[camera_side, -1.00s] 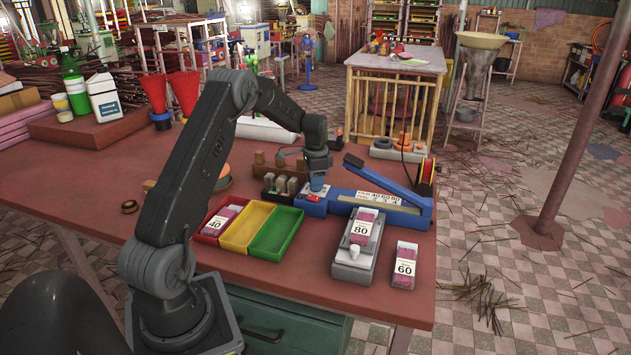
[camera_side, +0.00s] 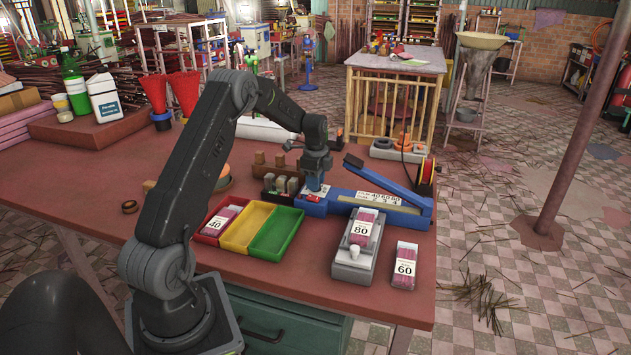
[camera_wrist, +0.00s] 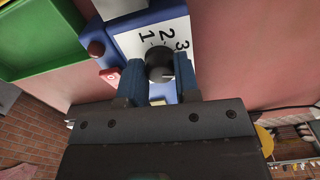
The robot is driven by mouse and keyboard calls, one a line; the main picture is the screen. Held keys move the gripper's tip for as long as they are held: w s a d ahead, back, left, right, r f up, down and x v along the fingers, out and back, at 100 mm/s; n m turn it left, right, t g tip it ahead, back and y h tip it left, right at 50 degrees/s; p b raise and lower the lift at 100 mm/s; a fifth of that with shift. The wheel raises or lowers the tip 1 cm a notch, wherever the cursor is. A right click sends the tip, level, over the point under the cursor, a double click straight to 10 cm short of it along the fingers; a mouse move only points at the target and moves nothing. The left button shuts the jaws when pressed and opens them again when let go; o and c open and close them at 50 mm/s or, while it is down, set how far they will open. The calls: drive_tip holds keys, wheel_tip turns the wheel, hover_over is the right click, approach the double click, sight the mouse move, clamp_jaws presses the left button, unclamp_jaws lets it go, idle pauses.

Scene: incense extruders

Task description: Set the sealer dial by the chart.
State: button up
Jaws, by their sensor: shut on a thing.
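The sealer (camera_side: 385,205) is a long blue machine with a raised blue arm, at the right of the red table. Its chart (camera_side: 378,198) is a white label on the body, too small to read fully. In the wrist view, the dial (camera_wrist: 159,62) is a dark round knob on a white plate (camera_wrist: 125,42) marked 1, 2 and 3. My gripper (camera_wrist: 159,75) points down over the sealer's left end, its blue fingers shut on the dial, one on each side. My gripper also shows in the side view (camera_side: 314,186). The dial's pointer direction is unclear.
Red, yellow and green trays (camera_side: 248,228) stand left of the sealer. A packet marked 80 (camera_side: 362,228) lies on a grey stand (camera_side: 355,265) in front. A packet marked 60 (camera_side: 404,266) lies to its right, and one marked 40 (camera_side: 219,220) is in the red tray.

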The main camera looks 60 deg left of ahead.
idle(0.4)
drive_tip(key=o, duration=0.9)
wheel_tip(320, 180, up, 14)
drive_tip(key=shift+f, duration=0.1)
idle(0.3)
drive_tip(key=s+d+r+n+t+y, duration=0.15)
drive_tip(key=s+d+r, duration=0.3)
drive_tip(key=d, duration=0.65)
drive_tip(key=s+d+r+n+t+h, duration=0.1)
drive_tip(key=s+d+r+n, duration=0.35)
drive_tip(key=d, duration=0.75)
drive_tip(key=s+d+f+n+t, duration=0.1)
drive_tip(key=s+d, duration=0.3)
drive_tip(key=s+d+f+n+t, duration=0.1)
drive_tip(key=s+d, duration=0.3)
drive_tip(key=s, duration=0.1)
drive_tip(key=s+d+n+t, duration=0.1)
drive_tip(key=s+d+n, duration=0.1)
drive_tip(key=s+d, duration=0.2)
drive_tip(key=shift+s+d+f, duration=0.25)
drive_tip(key=shift+s+f, duration=0.15)
